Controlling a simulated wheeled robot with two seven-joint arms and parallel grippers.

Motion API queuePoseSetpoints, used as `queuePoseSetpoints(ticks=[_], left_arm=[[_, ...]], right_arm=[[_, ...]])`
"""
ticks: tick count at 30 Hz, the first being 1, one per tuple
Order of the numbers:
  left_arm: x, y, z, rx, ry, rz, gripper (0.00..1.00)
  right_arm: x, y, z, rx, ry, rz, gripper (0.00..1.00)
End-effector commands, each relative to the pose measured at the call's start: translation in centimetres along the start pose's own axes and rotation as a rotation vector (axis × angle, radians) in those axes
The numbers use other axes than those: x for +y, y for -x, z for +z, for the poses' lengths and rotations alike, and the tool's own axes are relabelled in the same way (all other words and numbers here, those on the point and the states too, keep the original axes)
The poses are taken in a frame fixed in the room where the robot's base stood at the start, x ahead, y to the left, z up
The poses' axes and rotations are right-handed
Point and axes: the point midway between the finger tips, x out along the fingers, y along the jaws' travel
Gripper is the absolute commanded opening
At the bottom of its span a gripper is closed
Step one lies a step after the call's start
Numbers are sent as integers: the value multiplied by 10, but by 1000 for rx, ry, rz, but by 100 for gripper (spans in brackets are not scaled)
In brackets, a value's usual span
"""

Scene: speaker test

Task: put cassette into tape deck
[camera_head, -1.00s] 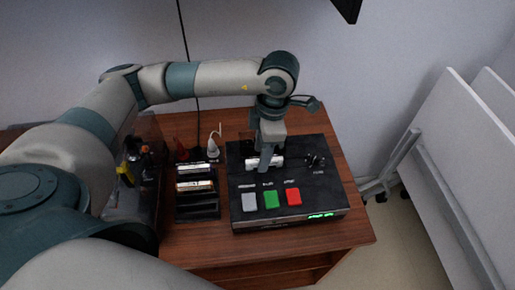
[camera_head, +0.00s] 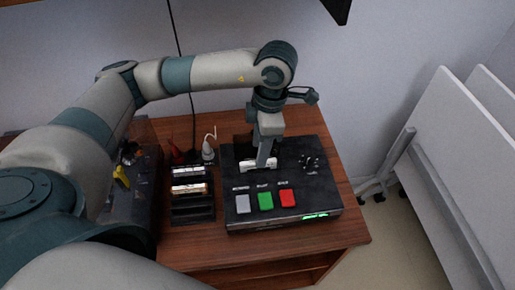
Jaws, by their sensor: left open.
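The black tape deck (camera_head: 315,190) sits on the wooden table, with grey, green and red buttons along its front and a lit green display. A pale cassette (camera_head: 246,166) shows at the deck's upper left, at the slot area; how deep it sits I cannot tell. My left gripper (camera_head: 264,164) points down over this spot, open, its fingers right at the cassette and partly covering it. More cassettes stand in a black rack (camera_head: 193,208) left of the deck. My right gripper is not in view.
A dark box with a yellow item (camera_head: 121,176) stands left of the rack, partly behind my arm. A white plug-like item (camera_head: 208,149) and a red item (camera_head: 177,155) lie behind the rack. White panels (camera_head: 455,150) stand on the right.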

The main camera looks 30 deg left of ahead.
Motion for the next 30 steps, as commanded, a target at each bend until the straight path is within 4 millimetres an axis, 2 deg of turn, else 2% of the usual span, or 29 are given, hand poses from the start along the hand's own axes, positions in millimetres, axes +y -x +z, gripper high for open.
queuePoseSetpoints(ticks=[6,25,30], left_arm=[[1,16,-1,-2,2,4,48],[0,18,-2,1,0,0,48],[0,28,-4,1,0,0,48]], right_arm=[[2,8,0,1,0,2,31],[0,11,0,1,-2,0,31],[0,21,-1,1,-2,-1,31]])
